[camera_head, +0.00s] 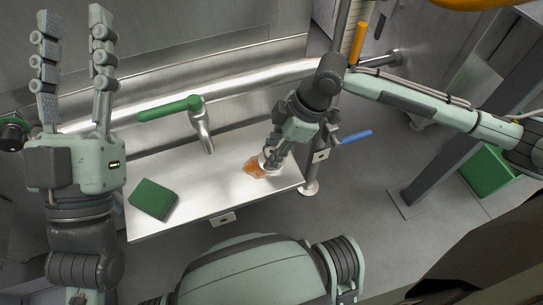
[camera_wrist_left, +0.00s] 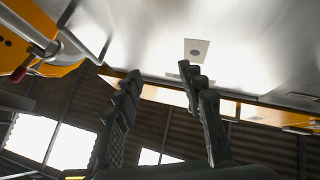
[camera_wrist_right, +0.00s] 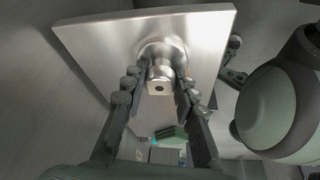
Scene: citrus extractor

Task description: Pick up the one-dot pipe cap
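A silvery metal pipe cap with one dark dot on its end face shows in the right wrist view (camera_wrist_right: 160,80). Its wide round base is against a flat metal surface. In the head view only a pale part of what seems to be this cap (camera_head: 268,160) shows at the right end of the metal table, mostly hidden by my right gripper (camera_head: 271,160). The right fingers point down, one on each side of the cap. Whether they press on it I cannot tell. My left gripper (camera_head: 75,20) is raised at the left, fingers spread and empty.
An orange, irregular piece (camera_head: 253,168) lies beside the right gripper on the table (camera_head: 215,185). A green block (camera_head: 152,199) lies at the left front. A green-handled metal fitting (camera_head: 170,107) stands at the back. A blue handle (camera_head: 356,137) sticks out past the table's right end.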

